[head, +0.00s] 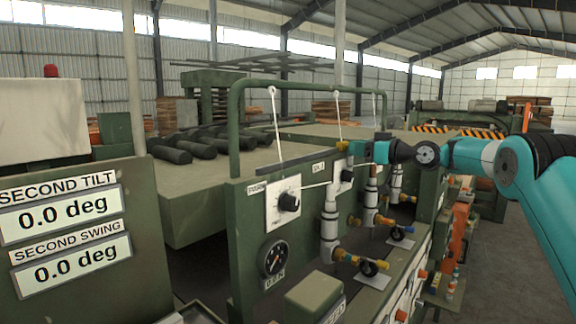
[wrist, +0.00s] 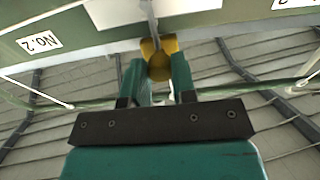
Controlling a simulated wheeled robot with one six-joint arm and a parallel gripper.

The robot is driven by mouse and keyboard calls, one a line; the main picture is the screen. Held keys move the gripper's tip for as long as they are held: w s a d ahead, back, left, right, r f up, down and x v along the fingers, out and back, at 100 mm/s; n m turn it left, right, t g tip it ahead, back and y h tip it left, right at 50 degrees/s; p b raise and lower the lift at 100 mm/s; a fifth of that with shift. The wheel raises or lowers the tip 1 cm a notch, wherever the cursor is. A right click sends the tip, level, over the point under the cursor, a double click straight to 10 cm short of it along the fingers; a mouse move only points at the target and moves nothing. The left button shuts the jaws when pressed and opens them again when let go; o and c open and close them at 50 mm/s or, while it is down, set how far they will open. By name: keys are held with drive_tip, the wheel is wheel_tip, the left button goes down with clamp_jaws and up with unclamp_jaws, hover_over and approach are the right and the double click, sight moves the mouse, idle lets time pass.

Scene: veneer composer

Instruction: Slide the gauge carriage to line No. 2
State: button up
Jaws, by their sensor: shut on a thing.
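The gauge carriage shows as a yellow knob (wrist: 158,62) on a thin grey stem in the wrist view. My gripper (wrist: 158,76) is shut on this knob, with one teal finger on each side. In the head view my gripper (head: 354,150) is at the top edge of the green panel, and a bit of the yellow knob (head: 342,146) shows at its tip. The No. 2 label (wrist: 40,42) is left of the knob in the wrist view, apart from it. A small label (head: 318,167) left of my gripper in the head view is hard to read.
A green tube rail (head: 236,130) with white cords hanging from it stands over the panel.

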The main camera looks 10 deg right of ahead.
drive_tip(key=w+d+p, duration=0.4)
drive_tip(key=shift+d, duration=0.35)
idle(0.8)
drive_tip(key=shift+w, duration=0.1)
drive_tip(key=o, duration=0.9)
drive_tip(key=shift+b+v, duration=2.55)
drive_tip(key=shift+b, duration=0.15)
drive_tip(key=shift+a, duration=0.1)
